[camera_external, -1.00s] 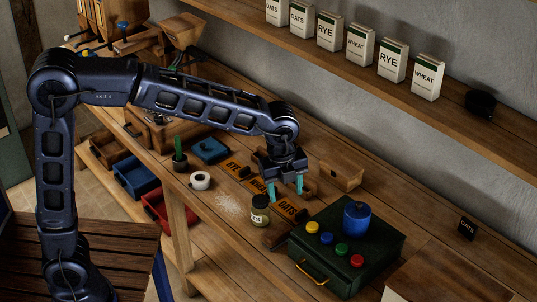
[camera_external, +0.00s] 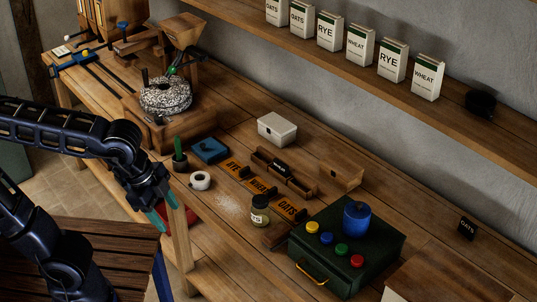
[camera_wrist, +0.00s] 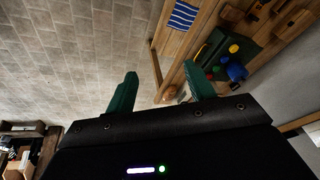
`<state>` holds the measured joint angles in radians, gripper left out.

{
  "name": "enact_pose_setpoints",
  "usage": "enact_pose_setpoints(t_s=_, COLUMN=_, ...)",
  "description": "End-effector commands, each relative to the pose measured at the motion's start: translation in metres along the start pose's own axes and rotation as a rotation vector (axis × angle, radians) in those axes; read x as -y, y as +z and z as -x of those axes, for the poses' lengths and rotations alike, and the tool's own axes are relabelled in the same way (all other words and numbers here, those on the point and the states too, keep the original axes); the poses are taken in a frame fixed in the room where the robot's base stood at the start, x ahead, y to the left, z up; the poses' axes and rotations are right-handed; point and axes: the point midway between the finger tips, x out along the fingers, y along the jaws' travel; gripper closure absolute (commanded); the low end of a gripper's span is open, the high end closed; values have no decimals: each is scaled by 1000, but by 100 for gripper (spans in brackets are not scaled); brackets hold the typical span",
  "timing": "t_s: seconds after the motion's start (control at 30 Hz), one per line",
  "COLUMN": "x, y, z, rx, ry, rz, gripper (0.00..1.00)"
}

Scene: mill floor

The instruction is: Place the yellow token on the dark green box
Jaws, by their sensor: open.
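The dark green box (camera_external: 385,237) stands closed on the bench at the right, with an orange handle on its front. The yellow token (camera_external: 312,227) rests on its lid at the left corner. Blue, green and red tokens and a blue canister (camera_external: 357,218) are also on the lid. My gripper (camera_external: 163,210) is open and empty, off the bench's front edge, far to the left of the box. In the wrist view my teal fingers (camera_wrist: 160,72) are spread apart, and the green box (camera_wrist: 243,50) shows small beyond them.
The bench holds a small jar (camera_external: 260,210), a tape roll (camera_external: 200,181), orange word plates (camera_external: 262,187), a white box (camera_external: 277,129) and a stone mill (camera_external: 167,95). A shelf with grain boxes (camera_external: 361,45) runs above. A slatted wooden surface (camera_external: 110,250) lies below my gripper.

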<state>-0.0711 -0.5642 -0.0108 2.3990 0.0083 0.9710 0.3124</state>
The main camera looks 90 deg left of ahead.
Motion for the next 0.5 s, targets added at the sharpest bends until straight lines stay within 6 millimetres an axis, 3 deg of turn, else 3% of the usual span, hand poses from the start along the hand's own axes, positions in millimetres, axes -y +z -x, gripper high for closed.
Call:
enact_pose_setpoints(t_s=0.1, x=-17, y=28, z=2, rx=-32, ry=6, rz=100, gripper=46)
enact_pose_setpoints(t_s=0.23, x=-29, y=51, z=2, rx=-55, ry=16, rz=191, gripper=46)
enact_pose_setpoints(t_s=0.5, x=-38, y=67, z=-1, rx=-70, ry=26, rz=264, gripper=46)
